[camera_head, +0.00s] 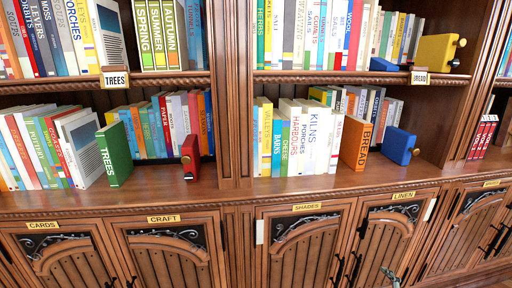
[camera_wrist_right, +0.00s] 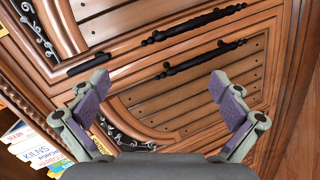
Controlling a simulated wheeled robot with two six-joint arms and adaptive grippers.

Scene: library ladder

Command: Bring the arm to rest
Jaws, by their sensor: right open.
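My right gripper (camera_wrist_right: 158,98) is open and empty in the right wrist view, its two purple-padded fingers wide apart. Behind the gap are wooden cabinet doors (camera_wrist_right: 150,60) with black bar handles. No finger is seen touching a door or handle, and the exact distance is unclear. In the head view a small grey-green tip (camera_head: 389,274), probably of my right gripper, shows at the bottom edge in front of the door labelled LINEN (camera_head: 390,240). My left gripper is in neither view.
The bookcase counter (camera_head: 250,192) holds several books, a green TREES book (camera_head: 114,155), an orange BREAD book (camera_head: 355,144), a red bookend (camera_head: 191,157) and a blue bookend (camera_head: 399,146). A yellow bookend (camera_head: 438,50) stands on the upper shelf. The cabinet doors look shut.

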